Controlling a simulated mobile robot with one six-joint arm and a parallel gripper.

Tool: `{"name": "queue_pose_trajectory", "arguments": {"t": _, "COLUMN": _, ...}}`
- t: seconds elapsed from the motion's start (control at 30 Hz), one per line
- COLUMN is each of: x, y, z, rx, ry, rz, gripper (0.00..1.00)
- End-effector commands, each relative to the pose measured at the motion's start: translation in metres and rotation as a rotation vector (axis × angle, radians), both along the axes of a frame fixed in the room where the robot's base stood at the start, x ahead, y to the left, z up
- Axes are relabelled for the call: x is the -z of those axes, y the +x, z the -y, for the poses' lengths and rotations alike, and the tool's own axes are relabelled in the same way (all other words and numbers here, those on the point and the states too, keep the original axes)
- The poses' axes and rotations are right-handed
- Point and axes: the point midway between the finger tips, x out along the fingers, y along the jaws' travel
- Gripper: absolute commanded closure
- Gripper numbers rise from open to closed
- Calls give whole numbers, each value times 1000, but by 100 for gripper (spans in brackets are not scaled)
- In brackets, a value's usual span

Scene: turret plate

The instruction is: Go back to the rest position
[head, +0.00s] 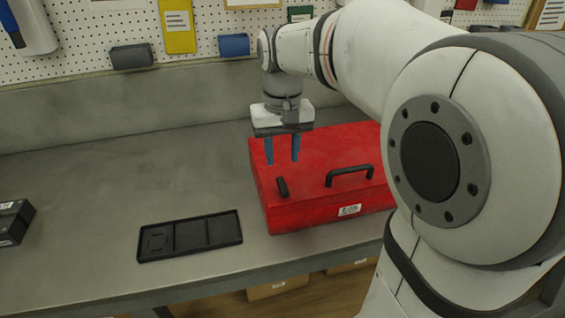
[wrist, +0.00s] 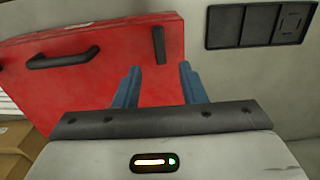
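My gripper (head: 283,151) points down over the left part of a red box (head: 325,205) on the grey workbench. Its two blue fingers are apart with nothing between them. In the wrist view my gripper (wrist: 159,86) is also open and empty, with the red box (wrist: 95,70) beyond the fingers. The box has a black arched handle (head: 349,172) and a short black bar (head: 282,187) on its top. My arm reaches in from the right. Whether the fingertips touch the box top cannot be told.
A black tray (head: 190,250) with three compartments lies on the bench left of the box. A black box-like item (head: 14,222) sits at the left edge. A pegboard (head: 85,40) with hanging bins is behind. The bench (head: 110,185) is clear at centre-left. Cardboard boxes (head: 280,287) stand below.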

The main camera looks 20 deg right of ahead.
Motion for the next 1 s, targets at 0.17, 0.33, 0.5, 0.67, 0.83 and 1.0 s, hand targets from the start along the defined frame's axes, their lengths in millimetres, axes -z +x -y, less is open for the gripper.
{"name": "queue_pose_trajectory", "arguments": {"t": 0.17, "x": -3, "y": 0, "z": 0, "rx": 0, "ry": 0, "rz": -1, "gripper": 63}}
{"name": "queue_pose_trajectory", "arguments": {"t": 0.33, "x": -3, "y": -1, "z": 0, "rx": 0, "ry": 0, "rz": -1, "gripper": 63}}
{"name": "queue_pose_trajectory", "arguments": {"t": 0.5, "x": 2, "y": -20, "z": 3, "rx": -1, "ry": 1, "rz": 32, "gripper": 63}}
{"name": "queue_pose_trajectory", "arguments": {"t": 0.67, "x": 23, "y": -68, "z": 10, "rx": -4, "ry": 1, "rz": 114, "gripper": 63}}
{"name": "queue_pose_trajectory", "arguments": {"t": 0.83, "x": 53, "y": -114, "z": 14, "rx": -9, "ry": -1, "rz": 198, "gripper": 63}}
{"name": "queue_pose_trajectory", "arguments": {"t": 1.0, "x": 72, "y": -138, "z": 17, "rx": -12, "ry": -4, "rz": 245, "gripper": 63}}
